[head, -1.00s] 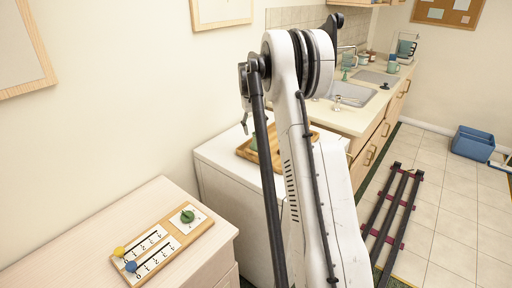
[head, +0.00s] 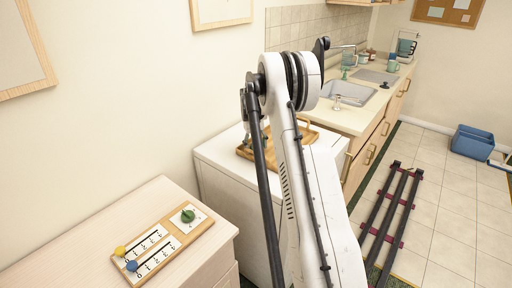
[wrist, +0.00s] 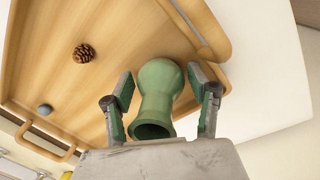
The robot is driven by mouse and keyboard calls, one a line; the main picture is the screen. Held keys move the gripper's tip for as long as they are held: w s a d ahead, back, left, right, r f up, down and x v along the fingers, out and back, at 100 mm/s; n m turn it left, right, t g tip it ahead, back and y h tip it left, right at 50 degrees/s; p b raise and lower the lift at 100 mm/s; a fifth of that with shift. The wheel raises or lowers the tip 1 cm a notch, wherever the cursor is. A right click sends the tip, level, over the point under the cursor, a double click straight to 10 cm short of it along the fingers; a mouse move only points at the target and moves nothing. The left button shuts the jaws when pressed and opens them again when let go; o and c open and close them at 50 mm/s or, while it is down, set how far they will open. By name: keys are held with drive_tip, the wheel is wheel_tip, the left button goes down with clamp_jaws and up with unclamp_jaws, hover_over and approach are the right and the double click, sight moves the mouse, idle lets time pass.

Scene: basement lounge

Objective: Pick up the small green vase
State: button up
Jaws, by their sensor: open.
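The small green vase (wrist: 158,92) stands on a wooden tray (wrist: 120,20) in the wrist view, with its open mouth towards the camera. My gripper (wrist: 161,88) is open, with one finger on each side of the vase; I cannot tell whether either finger touches it. In the head view the tray (head: 310,134) sits on a white appliance (head: 213,154), partly hidden behind my arm. The vase on the tray is hidden by my arm in that view.
A pine cone (wrist: 84,53) and a small blue-grey round object (wrist: 44,109) also lie on the tray. A wooden dresser (head: 60,230) with a slider board (head: 165,240) stands at the left. The sink counter (head: 352,118) runs behind at the right.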

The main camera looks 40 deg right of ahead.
drive_tip(key=shift+c, duration=0.3)
drive_tip(key=c, duration=0.9)
drive_tip(key=shift+c, duration=0.2)
drive_tip(key=shift+r, duration=0.15)
